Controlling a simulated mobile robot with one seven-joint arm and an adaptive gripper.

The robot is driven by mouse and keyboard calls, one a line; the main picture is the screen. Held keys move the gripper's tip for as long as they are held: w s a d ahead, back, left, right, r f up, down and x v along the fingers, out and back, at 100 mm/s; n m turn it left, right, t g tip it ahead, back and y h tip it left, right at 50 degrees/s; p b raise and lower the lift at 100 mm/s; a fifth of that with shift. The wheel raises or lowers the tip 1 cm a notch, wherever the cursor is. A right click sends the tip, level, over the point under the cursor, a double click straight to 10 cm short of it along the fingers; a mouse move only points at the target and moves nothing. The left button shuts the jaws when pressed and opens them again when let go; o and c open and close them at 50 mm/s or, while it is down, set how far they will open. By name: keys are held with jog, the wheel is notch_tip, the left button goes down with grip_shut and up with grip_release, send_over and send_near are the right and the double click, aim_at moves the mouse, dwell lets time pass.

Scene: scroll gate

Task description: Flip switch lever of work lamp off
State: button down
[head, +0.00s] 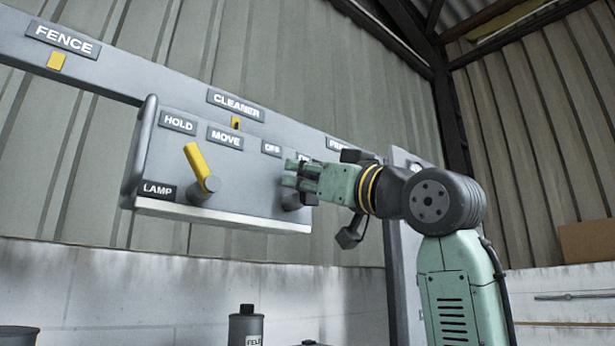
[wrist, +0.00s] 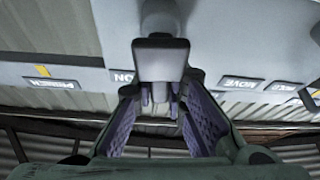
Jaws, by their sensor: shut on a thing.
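The lamp control panel (head: 230,180) is a grey box with a LAMP label at its lower left. On its right half is the switch, whose dark round base (head: 291,201) shows below my gripper (head: 292,174). The OFF label (head: 271,149) is just left of my fingers. The ON label is partly covered by the gripper. In the wrist view the grey switch lever (wrist: 160,62) stands between my two purple-padded fingers, and my gripper (wrist: 161,103) is shut on it. The wrist view is upside down; the ON label (wrist: 124,77) is left of the lever.
A yellow lever (head: 197,163) sits left on the same box, under HOLD and MOVE labels. The rail (head: 110,75) behind carries FENCE and CLEANER labels with yellow tabs. A side handle (head: 141,150) sticks out at the box's left. A dark bottle (head: 246,325) stands below.

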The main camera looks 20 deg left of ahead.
jog(key=n+g, duration=0.1)
jog(key=n, duration=0.1)
jog(key=s+n+g, duration=0.1)
jog(key=n, duration=0.2)
jog(key=a+n+g+y, duration=0.1)
jog(key=n+g, duration=0.1)
jog(key=shift+s+f+n, duration=0.2)
jog(key=shift+f+n, duration=0.1)
jog(key=shift+n, duration=0.1)
jog(key=c, duration=1.6)
grip_release()
jog(key=v, duration=1.2)
